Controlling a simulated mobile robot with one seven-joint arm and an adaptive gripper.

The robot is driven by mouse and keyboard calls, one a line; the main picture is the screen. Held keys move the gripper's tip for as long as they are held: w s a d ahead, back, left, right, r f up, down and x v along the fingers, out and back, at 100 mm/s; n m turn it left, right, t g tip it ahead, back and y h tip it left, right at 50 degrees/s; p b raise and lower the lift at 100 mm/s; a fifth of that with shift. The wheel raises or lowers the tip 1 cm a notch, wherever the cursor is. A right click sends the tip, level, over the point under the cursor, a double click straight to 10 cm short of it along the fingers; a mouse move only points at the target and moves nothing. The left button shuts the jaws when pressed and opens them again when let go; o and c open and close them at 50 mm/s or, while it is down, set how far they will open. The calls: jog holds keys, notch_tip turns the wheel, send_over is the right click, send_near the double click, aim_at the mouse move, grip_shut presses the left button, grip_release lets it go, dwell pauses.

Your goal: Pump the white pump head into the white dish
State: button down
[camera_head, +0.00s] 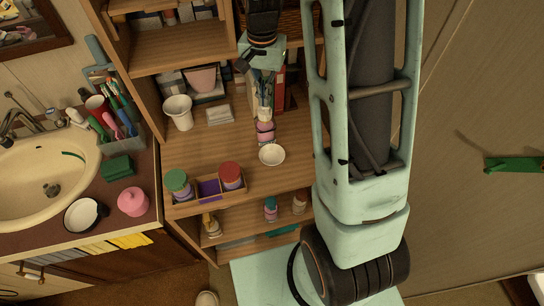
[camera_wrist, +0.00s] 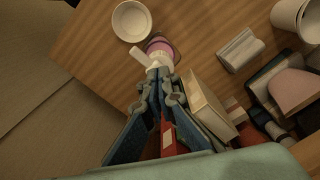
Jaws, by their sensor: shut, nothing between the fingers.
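A pink bottle (camera_head: 265,132) with a white pump head (camera_wrist: 154,60) stands on the wooden shelf. It also shows in the wrist view (camera_wrist: 160,45). The pump's nozzle points toward the white dish (camera_wrist: 131,21), a small round bowl just in front of the bottle. The dish also shows in the head view (camera_head: 272,154) and looks empty. My gripper (camera_wrist: 160,76) is shut with nothing between its fingers. Its tips are right at the pump head, pointing down from above in the head view (camera_head: 264,117). I cannot tell whether they touch it. The fingers partly hide the pump top.
A white cup (camera_head: 178,112) and a small light block (camera_head: 220,115) stand left on the same shelf. A wooden tray (camera_head: 209,196) with lidded jars sits near the front left. Books and boxes stand close behind the gripper. The shelf between tray and dish is clear.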

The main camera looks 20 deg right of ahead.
jog(key=shift+f+b, duration=0.4)
jog(key=shift+f, duration=0.25)
jog(key=shift+r, duration=0.25)
jog(key=shift+r+p, duration=0.95)
jog(key=shift+r, duration=0.05)
jog(key=shift+r+p, duration=1.85)
jog(key=shift+r, duration=0.7)
